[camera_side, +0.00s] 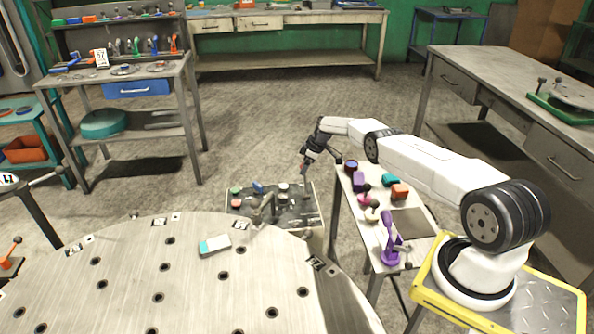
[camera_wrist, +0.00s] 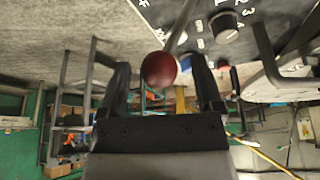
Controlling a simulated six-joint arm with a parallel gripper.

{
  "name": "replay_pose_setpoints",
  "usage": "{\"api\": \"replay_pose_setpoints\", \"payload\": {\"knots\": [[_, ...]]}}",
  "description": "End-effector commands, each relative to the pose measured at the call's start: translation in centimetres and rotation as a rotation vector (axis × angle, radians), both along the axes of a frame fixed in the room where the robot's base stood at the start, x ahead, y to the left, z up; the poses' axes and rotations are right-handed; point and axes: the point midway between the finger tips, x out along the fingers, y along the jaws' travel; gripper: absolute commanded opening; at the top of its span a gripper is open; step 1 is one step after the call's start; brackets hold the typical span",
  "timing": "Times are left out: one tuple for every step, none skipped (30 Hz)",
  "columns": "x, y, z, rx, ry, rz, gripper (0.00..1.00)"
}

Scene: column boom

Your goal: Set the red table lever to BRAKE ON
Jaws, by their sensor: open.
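The red ball knob of a lever (camera_wrist: 159,68) shows in the wrist view between the two dark fingers of my gripper (camera_wrist: 160,62), which are open with space at each side. A grey rod runs up from behind the knob toward the dark control panel (camera_wrist: 190,12). In the side view my gripper (camera_side: 304,166) points down at the far right corner of the dark control panel (camera_side: 295,212), where a small reddish knob (camera_side: 303,172) is at its tips. The BRAKE ON marking is too small to read, so I cannot tell the lever's setting.
The panel carries a dial (camera_wrist: 224,26) and several coloured buttons. A large round perforated table (camera_side: 190,285) stands in front of it. A narrow side table (camera_side: 418,222) with coloured parts stands to the right, below my arm. The floor beyond is clear.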

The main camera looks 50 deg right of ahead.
Motion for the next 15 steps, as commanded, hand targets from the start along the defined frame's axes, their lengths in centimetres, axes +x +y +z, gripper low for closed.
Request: {"api": "replay_pose_setpoints", "payload": {"knots": [[0.00, 0.01, -0.01, 0.000, 0.000, 0.000, 0.84], [0.00, 0.01, -0.01, 0.000, 0.000, 0.000, 0.84], [0.00, 0.01, -0.01, 0.000, 0.000, 0.000, 0.84], [0.00, 0.01, -0.01, 0.000, 0.000, 0.000, 0.81], [0.00, 0.01, -0.01, 0.000, 0.000, 0.000, 0.71], [-0.01, 0.01, -0.01, 0.000, 0.000, 0.000, 0.59], [0.00, 0.01, -0.01, 0.000, 0.000, 0.000, 0.49], [-0.01, 0.01, -0.01, 0.000, 0.000, 0.000, 0.40], [-0.01, 0.01, -0.01, 0.001, 0.000, 0.000, 0.27], [-0.01, 0.02, -0.01, 0.001, 0.000, 0.000, 0.17], [-0.01, 0.02, -0.01, 0.001, 0.000, 0.000, 0.08], [-0.01, 0.02, -0.01, 0.001, 0.000, 0.000, 0.00], [-0.01, 0.02, -0.01, 0.001, 0.000, 0.000, 0.00], [-0.02, 0.02, -0.01, 0.001, 0.000, 0.000, 0.00], [-0.02, 0.02, -0.01, 0.001, 0.000, 0.000, 0.00]]}}
